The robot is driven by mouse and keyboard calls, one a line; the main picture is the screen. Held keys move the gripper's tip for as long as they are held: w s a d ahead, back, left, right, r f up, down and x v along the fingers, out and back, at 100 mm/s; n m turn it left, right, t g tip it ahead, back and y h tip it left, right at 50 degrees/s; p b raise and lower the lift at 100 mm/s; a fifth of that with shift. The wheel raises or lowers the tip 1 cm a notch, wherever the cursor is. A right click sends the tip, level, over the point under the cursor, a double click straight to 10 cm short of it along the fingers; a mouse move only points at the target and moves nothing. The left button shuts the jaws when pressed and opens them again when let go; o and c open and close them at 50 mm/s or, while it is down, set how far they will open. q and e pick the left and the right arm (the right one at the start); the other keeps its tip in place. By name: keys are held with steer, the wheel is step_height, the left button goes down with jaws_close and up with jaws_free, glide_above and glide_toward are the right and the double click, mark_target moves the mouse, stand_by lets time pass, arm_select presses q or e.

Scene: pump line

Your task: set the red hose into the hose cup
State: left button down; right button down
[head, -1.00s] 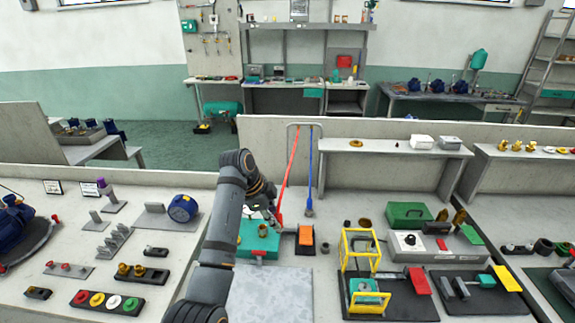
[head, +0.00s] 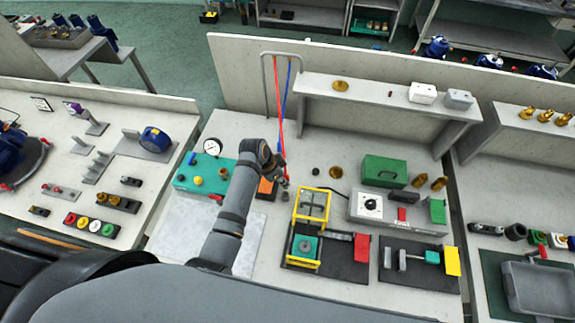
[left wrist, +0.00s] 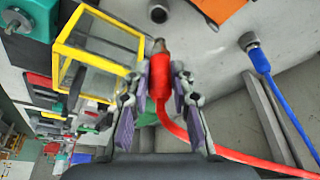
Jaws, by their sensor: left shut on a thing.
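The red hose (head: 279,115) hangs from a wire stand on the bench. My left gripper (head: 284,182) is shut on its red end piece (left wrist: 160,78), whose metal tip sticks out beyond the fingers in the left wrist view. The hose cup looks to be the small grey cup (head: 285,197) beside the orange block (head: 266,189). In the left wrist view the cup (left wrist: 158,11) lies just past the metal tip, with a gap in the picture. Height above the cup is hard to tell. My right gripper is not in view.
The blue hose end (left wrist: 249,41) stands beside the red one. A yellow frame (head: 313,205) is close to the right of the cup. A teal box with a gauge (head: 205,173) is left. A green box (head: 384,171) stands farther right.

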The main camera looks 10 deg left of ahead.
arm_select(q)
step_height(320, 180, down, 5)
steer(key=shift+s+a+f, duration=0.1)
steer(key=shift+a+f, duration=0.05)
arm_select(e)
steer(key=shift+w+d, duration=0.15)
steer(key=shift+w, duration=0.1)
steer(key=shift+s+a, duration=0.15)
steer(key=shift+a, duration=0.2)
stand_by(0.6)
arm_select(q)
steer(key=shift+f, duration=0.15)
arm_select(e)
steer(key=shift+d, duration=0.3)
arm_select(q)
steer(key=shift+f, duration=0.1)
steer(key=shift+f, duration=0.35)
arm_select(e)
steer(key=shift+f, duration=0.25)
arm_select(q)
steer(key=shift+f+b, duration=0.2)
steer(key=shift+b, duration=0.15)
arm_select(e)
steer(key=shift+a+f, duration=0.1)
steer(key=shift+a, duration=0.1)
